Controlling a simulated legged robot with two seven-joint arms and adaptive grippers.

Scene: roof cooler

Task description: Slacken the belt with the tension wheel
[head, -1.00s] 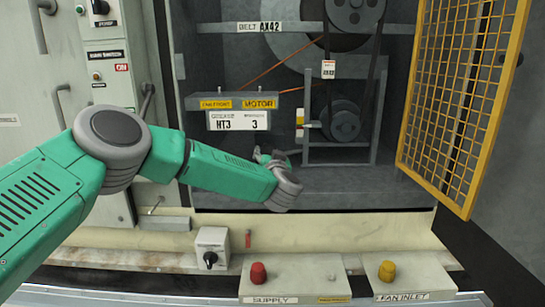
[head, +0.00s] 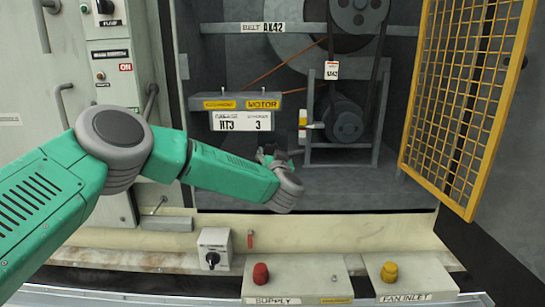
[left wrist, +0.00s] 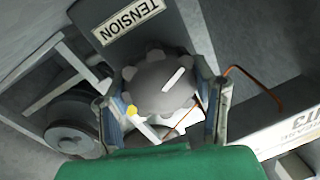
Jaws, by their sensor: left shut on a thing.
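The tension wheel (left wrist: 155,90) is a grey lobed knob with a white mark toward the upper right, below a TENSION label (left wrist: 128,22) in the left wrist view. My left gripper (left wrist: 165,108) has a finger on each side of it and is shut on it. In the head view the left gripper (head: 268,160) is small and reaches into the open cabinet; the wheel cannot be made out there. The dark belt (head: 378,75) runs between the large upper pulley (head: 358,10) and the lower motor pulley (head: 343,120). My right gripper is not in view.
A yellow mesh guard (head: 465,95) stands open at the right. A sign bar (head: 235,102) marked MOTOR hangs above my left forearm. Red (head: 261,273) and yellow (head: 389,271) knobs and a switch box (head: 214,240) sit on the front ledge.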

